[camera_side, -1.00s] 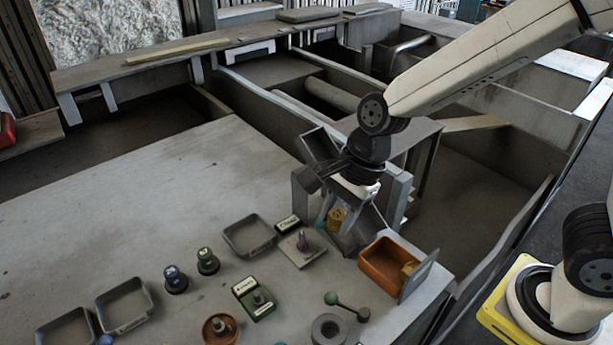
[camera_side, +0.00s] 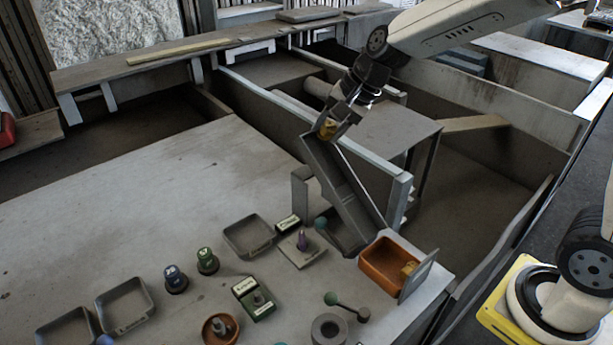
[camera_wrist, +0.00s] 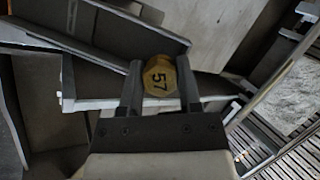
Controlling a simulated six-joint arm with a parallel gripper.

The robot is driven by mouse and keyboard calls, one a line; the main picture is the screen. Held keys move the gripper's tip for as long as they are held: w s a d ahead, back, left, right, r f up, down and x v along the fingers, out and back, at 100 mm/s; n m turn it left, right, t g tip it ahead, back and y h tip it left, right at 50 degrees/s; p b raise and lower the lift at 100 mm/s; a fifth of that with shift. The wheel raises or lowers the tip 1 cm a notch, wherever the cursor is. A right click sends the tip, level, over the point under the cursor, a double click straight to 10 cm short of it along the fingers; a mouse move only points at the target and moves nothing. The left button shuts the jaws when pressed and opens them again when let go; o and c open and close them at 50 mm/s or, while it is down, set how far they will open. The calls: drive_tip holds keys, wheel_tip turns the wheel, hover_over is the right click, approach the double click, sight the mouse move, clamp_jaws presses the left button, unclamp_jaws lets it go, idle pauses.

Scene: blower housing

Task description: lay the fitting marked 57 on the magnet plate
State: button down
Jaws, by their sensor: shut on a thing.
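My gripper (camera_side: 337,117) is shut on the yellow fitting (camera_side: 327,129), up at the top end of a grey sloping chute (camera_side: 343,180). In the wrist view the fitting (camera_wrist: 160,76) sits between my two fingertips (camera_wrist: 159,88), with a black 57 on its face, turned sideways. I cannot tell whether it touches the chute.
An orange bin (camera_side: 375,268) with a yellowish piece inside stands right of the chute's foot. A green labelled block (camera_side: 254,299), a grey tray (camera_side: 248,236), blue (camera_side: 175,279) and green (camera_side: 207,261) knobs and a dark ring (camera_side: 328,330) occupy the front. The bench's left middle is clear.

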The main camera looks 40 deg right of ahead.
drive_tip(key=shift+f, duration=0.2)
drive_tip(key=shift+f, duration=2.3)
drive_tip(key=shift+c, duration=0.8)
unclamp_jaws()
drive_tip(key=shift+w+r, duration=0.1)
drive_tip(key=shift+r, duration=0.15)
drive_tip(key=shift+c, duration=0.2)
